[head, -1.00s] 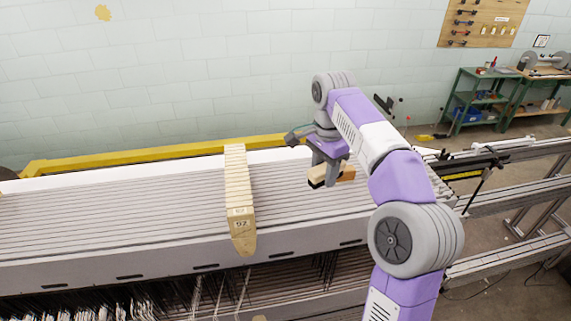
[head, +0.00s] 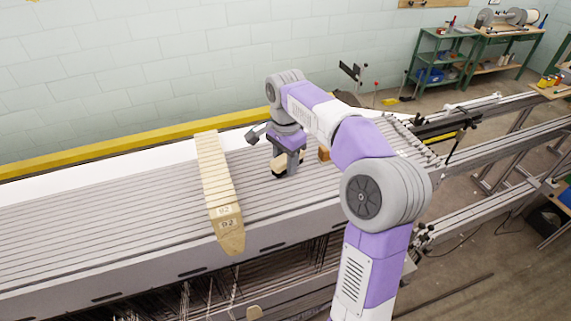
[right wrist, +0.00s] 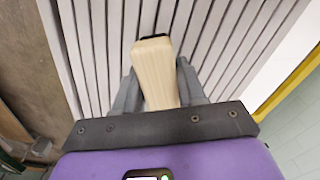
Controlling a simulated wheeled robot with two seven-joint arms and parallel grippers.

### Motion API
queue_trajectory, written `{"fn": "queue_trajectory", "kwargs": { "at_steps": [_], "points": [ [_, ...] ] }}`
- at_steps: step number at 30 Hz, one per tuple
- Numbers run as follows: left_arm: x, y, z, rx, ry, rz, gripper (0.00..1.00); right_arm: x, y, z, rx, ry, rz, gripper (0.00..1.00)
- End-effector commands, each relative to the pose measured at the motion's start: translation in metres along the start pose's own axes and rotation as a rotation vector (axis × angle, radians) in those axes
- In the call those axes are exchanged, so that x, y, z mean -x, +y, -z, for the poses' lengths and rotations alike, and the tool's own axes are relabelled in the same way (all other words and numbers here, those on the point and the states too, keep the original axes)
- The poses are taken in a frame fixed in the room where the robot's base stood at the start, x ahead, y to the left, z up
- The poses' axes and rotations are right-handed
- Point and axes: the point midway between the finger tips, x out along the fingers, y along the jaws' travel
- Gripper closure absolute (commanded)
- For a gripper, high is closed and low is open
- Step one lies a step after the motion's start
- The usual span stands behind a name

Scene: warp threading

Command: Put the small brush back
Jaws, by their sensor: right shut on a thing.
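The small brush shows as a pale wooden block (right wrist: 155,70) with a dark strip at its far end in the right wrist view. It lies between the two grey fingers of my right gripper (right wrist: 158,92), which is shut on it. In the head view the right gripper (head: 288,168) holds the brush (head: 279,165) low over the grey slatted bed, right of the wooden bar. Part of the brush is hidden by the fingers. I cannot tell whether its dark underside touches the slats. My left gripper is not in view.
A long segmented wooden bar (head: 213,180) lies across the slatted bed (head: 120,225). A small brown block (head: 324,153) sits just right of the gripper. A yellow beam (head: 90,151) runs behind the bed. Green work tables (head: 440,62) stand at the back right.

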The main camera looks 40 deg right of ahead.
Motion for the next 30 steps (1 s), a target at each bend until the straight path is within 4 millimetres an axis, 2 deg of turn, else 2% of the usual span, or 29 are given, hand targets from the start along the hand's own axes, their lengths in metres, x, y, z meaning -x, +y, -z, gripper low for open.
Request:
{"fn": "queue_trajectory", "kwargs": {
  "at_steps": [3,13,14,18,19,26,30],
  "points": [
    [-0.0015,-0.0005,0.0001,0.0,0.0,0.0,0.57,-0.0091,0.0001,-0.0002,0.001,0.0,0.001,0.88],
    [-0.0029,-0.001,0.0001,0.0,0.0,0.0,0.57,-0.0117,-0.0002,-0.0001,0.0,0.001,0.002,0.88],
    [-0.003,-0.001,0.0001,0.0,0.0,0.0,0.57,-0.0122,-0.0002,-0.0001,0.0,0.001,0.002,0.58],
    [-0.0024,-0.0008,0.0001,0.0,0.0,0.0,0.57,-0.0115,-0.0001,0.0,0.0,0.0,0.002,0.37],
    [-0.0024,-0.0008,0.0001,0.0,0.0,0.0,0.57,-0.0114,-0.0001,0.0,0.0,0.0,0.002,0.34],
    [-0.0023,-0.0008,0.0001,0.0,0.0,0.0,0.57,-0.0112,-0.0001,0.0,0.0,0.0,0.001,0.34],
    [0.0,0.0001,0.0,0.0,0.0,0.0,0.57,-0.004,-0.0004,-0.0001,0.001,0.001,0.002,0.34]
  ]
}}
